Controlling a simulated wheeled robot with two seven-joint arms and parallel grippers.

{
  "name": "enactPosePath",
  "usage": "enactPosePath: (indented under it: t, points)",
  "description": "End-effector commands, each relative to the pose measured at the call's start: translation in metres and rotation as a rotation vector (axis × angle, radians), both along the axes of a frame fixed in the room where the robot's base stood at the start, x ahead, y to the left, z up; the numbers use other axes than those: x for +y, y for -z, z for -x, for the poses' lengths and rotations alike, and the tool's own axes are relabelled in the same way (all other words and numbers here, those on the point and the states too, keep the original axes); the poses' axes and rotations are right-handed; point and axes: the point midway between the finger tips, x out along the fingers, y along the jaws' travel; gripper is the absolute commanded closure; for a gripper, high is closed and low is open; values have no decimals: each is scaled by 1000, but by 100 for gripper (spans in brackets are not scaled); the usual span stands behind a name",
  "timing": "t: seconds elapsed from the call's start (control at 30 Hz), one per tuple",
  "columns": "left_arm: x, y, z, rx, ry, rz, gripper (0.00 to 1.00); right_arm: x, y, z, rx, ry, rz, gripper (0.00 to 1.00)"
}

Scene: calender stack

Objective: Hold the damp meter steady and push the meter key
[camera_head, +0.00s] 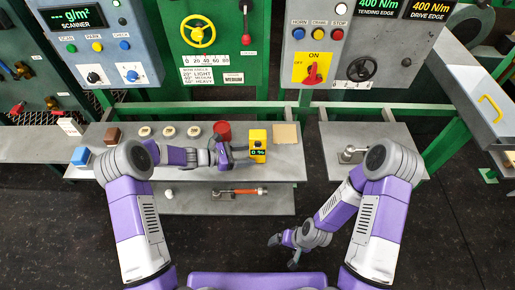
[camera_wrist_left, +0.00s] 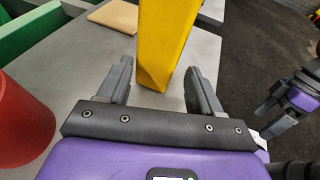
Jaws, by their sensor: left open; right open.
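The yellow damp meter (camera_head: 258,137) stands upright on the grey bench, with a dark display reading about 0 %. I cannot make out its key clearly. My left gripper (camera_head: 246,154) is open at the meter's left side. In the left wrist view the meter (camera_wrist_left: 166,45) rises between the open fingers of my left gripper (camera_wrist_left: 160,76), with gaps showing on both sides. My right gripper (camera_head: 283,253) is open and empty, low over the floor in front of the benches. It also shows at the right of the left wrist view (camera_wrist_left: 272,108).
A red cup (camera_head: 222,130) stands left of the meter, a tan pad (camera_head: 286,133) to its right. A lower shelf (camera_head: 205,205) holds a red-handled tool. A gap separates the right bench (camera_head: 355,140).

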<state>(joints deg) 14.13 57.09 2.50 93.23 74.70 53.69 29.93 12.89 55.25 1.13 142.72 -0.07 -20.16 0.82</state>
Motion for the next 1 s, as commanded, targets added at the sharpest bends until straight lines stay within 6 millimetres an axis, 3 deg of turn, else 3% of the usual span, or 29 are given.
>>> enactPosePath:
  t: [0.3,0.73,0.87,1.0]
  points:
    - [-32,11,-10,-1,2,1,35,0,17,0,0,0,0,6]
    - [-37,12,-11,0,1,0,36,0,18,0,0,0,0,6]
    - [-37,12,-11,0,1,0,56,0,18,0,0,0,0,6]
    - [-37,12,-11,0,1,0,67,0,18,0,0,0,0,6]
